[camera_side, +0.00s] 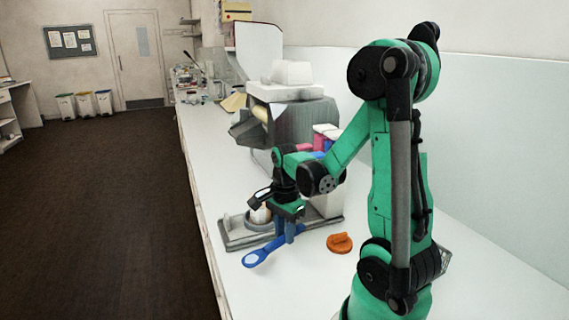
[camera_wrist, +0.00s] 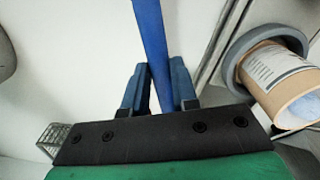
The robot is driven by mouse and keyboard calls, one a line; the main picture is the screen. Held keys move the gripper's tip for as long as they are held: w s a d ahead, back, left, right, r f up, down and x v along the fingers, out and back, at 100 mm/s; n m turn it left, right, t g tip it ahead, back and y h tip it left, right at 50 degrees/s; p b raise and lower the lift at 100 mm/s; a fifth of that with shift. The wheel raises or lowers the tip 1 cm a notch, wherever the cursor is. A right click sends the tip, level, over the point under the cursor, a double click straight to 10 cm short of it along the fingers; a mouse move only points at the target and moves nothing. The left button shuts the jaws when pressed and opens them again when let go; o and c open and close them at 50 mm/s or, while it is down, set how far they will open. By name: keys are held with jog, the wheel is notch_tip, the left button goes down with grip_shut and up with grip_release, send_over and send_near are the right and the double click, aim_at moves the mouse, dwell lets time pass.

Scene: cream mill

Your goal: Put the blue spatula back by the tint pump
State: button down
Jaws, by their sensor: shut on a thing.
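The blue spatula (camera_side: 262,254) shows at the front of the white bench in the side view, its wide ring-like end toward the lower left. In the wrist view its blue shaft (camera_wrist: 149,30) runs up between the two blue fingers of my gripper (camera_wrist: 159,68). My gripper (camera_side: 289,229) points down and is shut on the shaft. I cannot tell whether the spatula touches the bench. A unit with pink, blue and red blocks (camera_side: 322,138), possibly the tint pump, stands behind my arm and is partly hidden.
A grey tray (camera_side: 238,241) lies just behind the spatula. A labelled tub (camera_wrist: 285,80) sits in a grey ring (camera_wrist: 238,50), close right of my gripper in the wrist view. An orange knobbed piece (camera_side: 340,243) lies to the right. A grey mill (camera_side: 300,122) stands behind. A wire basket (camera_wrist: 54,139) shows lower left.

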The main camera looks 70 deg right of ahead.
aim_at(285, 256)
jog(key=shift+f, duration=2)
jog(key=c, duration=0.7)
grip_release()
jog(key=shift+f, duration=0.1)
